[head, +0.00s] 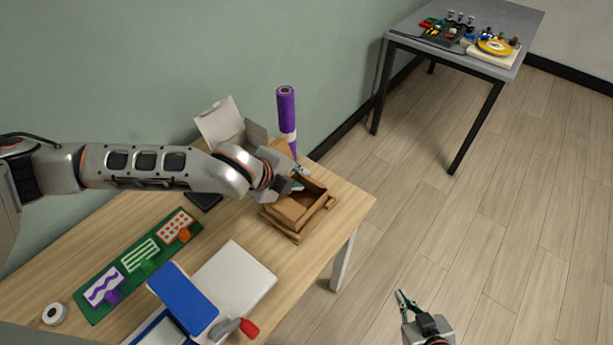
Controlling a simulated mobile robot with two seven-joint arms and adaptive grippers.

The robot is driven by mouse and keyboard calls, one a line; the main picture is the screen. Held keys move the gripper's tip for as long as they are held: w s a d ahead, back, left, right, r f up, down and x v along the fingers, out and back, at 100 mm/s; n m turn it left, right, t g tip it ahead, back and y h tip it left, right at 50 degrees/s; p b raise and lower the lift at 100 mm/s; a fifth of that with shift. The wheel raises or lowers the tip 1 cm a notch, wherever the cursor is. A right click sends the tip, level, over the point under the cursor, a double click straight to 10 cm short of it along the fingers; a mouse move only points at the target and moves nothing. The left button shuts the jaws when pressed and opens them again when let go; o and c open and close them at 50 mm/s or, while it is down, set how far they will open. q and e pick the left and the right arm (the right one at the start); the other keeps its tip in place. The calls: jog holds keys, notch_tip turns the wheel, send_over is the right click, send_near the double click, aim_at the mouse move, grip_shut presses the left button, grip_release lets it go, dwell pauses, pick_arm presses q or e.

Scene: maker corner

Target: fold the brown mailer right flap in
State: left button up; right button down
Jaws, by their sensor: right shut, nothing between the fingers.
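The brown mailer (294,211) is an open-topped cardboard box near the right end of the wooden table. Brown edges stand out along its front and right sides, but I cannot tell clearly how the right flap lies. My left gripper (300,180) is at the mailer's back left edge, close above it. My arm hides part of the mailer's back, and I cannot tell whether the fingers are apart or touch the cardboard. My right gripper (402,297) is shut and empty, out over the floor to the right of the table, away from the mailer.
A purple roll (287,108) stands upright behind the mailer. A white open box (219,122) is at the wall. A green mat (138,262) with cards, a white panel (236,281), a blue item (186,299) and a tape roll (54,314) lie nearer. A grey table (512,20) stands far off.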

aim_at(308, 179)
pick_arm(q)
jog(key=x, duration=0.5)
jog(key=shift+w+d+f, duration=0.15)
jog(key=shift+w+f, duration=0.1)
jog(key=shift+f, duration=0.05)
grip_shut()
